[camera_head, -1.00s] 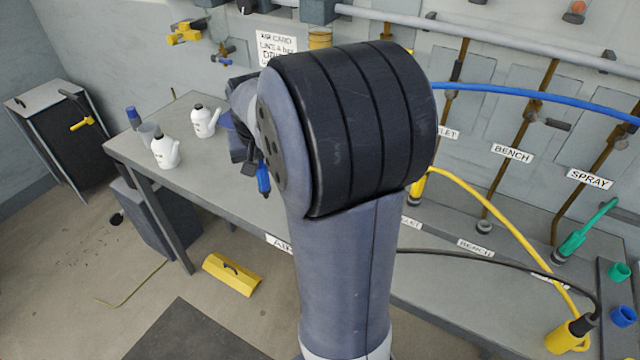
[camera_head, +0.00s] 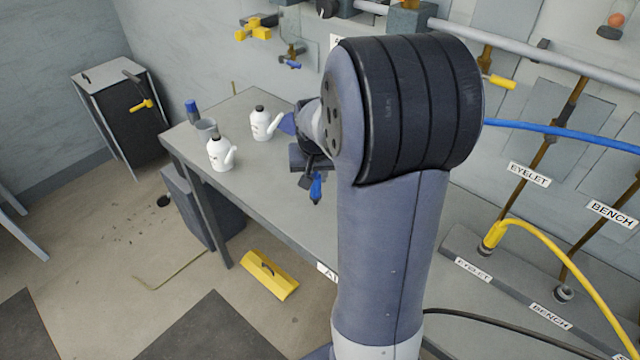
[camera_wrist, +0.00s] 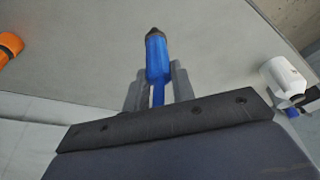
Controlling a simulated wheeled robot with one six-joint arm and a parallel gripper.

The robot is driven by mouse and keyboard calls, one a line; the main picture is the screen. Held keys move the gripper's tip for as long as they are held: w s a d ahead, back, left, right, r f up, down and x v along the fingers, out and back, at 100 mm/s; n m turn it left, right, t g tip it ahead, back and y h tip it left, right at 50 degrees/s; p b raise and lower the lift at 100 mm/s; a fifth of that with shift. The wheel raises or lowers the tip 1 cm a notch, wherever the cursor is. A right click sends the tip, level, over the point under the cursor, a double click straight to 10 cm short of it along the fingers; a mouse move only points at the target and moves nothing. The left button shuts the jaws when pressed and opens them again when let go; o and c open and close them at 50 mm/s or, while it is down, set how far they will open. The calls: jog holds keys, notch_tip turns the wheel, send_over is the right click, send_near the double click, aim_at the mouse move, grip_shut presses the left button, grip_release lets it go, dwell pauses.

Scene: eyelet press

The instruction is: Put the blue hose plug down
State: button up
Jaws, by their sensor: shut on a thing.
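The blue hose plug (camera_wrist: 157,58) has a blue body and a dark tip. In the wrist view my gripper (camera_wrist: 160,90) is shut on it, with one grey finger on each side of its lower part. In the head view the plug (camera_head: 316,188) hangs below my gripper (camera_head: 311,172), over the grey bench (camera_head: 262,182). The gap between the plug and the bench top is hard to judge. My arm hides part of the bench.
Two white bottles (camera_head: 221,155) (camera_head: 262,124), a grey cup (camera_head: 206,130) and a blue-topped item (camera_head: 192,110) stand at the bench's left end. An orange thing (camera_wrist: 10,46) shows in the wrist view. The bench's front middle looks clear.

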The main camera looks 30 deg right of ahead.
aim_at(316, 184)
jog(key=shift+f, duration=1.6)
jog(key=shift+f, duration=0.2)
jog(key=o, duration=1)
jog(key=shift+r, duration=0.15)
jog(key=v, duration=1.2)
jog(key=shift+b, duration=0.3)
jog(key=shift+s+a, duration=0.1)
